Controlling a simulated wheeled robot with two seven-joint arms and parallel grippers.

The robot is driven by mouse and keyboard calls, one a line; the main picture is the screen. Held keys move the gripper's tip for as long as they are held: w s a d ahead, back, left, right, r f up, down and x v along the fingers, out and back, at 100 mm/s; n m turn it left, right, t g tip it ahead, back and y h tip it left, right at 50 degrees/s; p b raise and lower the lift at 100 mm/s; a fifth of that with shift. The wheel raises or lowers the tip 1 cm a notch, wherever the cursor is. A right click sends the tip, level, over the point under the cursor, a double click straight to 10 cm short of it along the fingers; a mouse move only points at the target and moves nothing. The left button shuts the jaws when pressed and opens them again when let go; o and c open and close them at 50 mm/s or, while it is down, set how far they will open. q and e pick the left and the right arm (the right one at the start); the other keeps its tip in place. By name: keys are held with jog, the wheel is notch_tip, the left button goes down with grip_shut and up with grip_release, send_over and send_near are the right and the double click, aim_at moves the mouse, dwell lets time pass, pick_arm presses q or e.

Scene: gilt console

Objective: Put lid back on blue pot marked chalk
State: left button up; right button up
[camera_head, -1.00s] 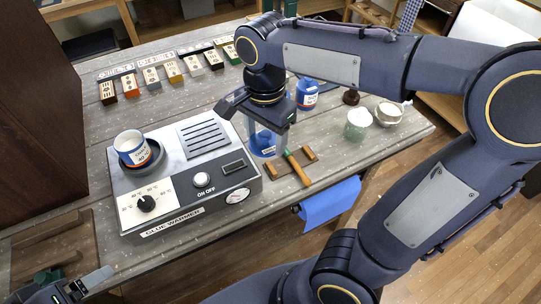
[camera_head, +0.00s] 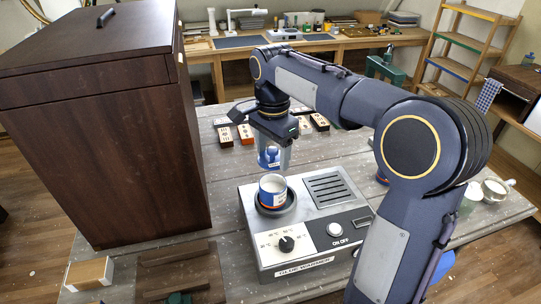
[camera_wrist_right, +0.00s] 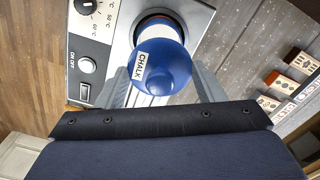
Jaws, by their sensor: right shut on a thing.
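My right gripper (camera_head: 270,150) is shut on the blue lid (camera_head: 268,158), which hangs just above and behind the pot in the head view. In the right wrist view the lid (camera_wrist_right: 165,65) is round, with a white CHALK label, between the two fingers. The blue and white pot (camera_head: 272,190) stands upright and open on the dark round plate of the glue warmer (camera_head: 315,240), with pale contents. The lid and pot look apart in the head view. My left gripper is out of view.
A tall dark wooden cabinet (camera_head: 120,150) stands left of the warmer. Marked blocks (camera_head: 245,133) line the table behind. A white cup (camera_head: 494,190) stands at the right, beyond my right arm. A small wooden box (camera_head: 90,273) lies at the front left.

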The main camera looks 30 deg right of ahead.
jog(key=shift+d+f+b, duration=0.1)
jog(key=shift+f+b, duration=0.45)
jog(key=shift+f, duration=0.15)
notch_tip(320, 180, down, 3)
jog(key=b, duration=0.3)
jog(key=shift+f+b, duration=0.5)
jog(key=shift+f, duration=0.4)
jog(key=shift+p, duration=0.45)
jog(key=shift+f, duration=0.15)
dwell(0.7)
jog(key=shift+p, duration=0.3)
dwell(0.6)
